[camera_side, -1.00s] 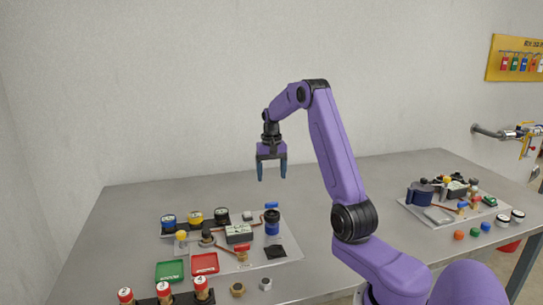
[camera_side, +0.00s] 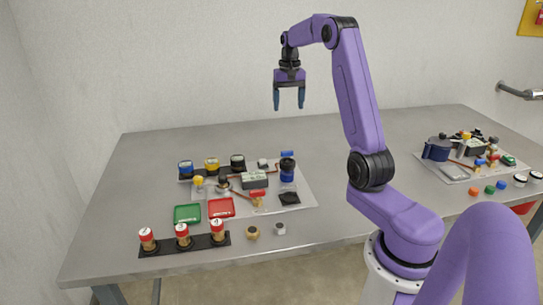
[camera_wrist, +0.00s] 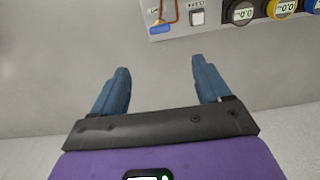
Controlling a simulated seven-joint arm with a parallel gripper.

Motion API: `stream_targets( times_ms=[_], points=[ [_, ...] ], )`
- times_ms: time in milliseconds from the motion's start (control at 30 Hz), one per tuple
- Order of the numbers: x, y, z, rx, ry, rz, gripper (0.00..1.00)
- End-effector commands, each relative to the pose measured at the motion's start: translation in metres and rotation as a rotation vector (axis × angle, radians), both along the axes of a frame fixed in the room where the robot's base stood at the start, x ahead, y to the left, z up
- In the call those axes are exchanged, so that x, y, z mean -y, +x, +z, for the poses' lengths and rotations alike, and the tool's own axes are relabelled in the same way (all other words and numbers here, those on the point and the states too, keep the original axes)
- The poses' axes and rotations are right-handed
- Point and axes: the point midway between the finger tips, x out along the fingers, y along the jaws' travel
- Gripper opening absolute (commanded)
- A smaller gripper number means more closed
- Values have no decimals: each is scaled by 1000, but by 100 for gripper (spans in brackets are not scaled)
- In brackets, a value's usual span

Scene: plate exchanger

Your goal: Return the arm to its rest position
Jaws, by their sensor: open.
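My gripper (camera_side: 289,98) hangs above the back of the grey table (camera_side: 330,146), pointing down, with its two blue fingers apart and nothing between them. My purple arm is raised and bent, well clear of the things on the table. In the wrist view my gripper (camera_wrist: 164,88) also shows open and empty, over bare grey surface. The near plate board (camera_side: 305,198) lies on the table to the lower left of my gripper, and its edge shows at the top of the wrist view (camera_wrist: 215,24).
The board bears gauges, a blue-black cylinder (camera_side: 287,170), a green tray (camera_side: 187,214) and a red tray (camera_side: 221,208) near its front edge. A rack (camera_side: 203,243) with red-capped parts stands in front. A second board (camera_side: 453,172) with parts is at right. The middle back table is clear.

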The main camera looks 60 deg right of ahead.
Motion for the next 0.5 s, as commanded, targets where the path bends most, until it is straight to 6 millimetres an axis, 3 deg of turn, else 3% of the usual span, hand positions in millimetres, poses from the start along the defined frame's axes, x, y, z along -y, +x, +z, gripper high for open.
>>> stream_targets(
  times_ms=[167,333,500],
  points=[
    [-28,10,2,2,-1,76,77],
    [-93,21,6,4,-2,254,77],
    [-161,17,8,7,-3,450,77]
  ],
)
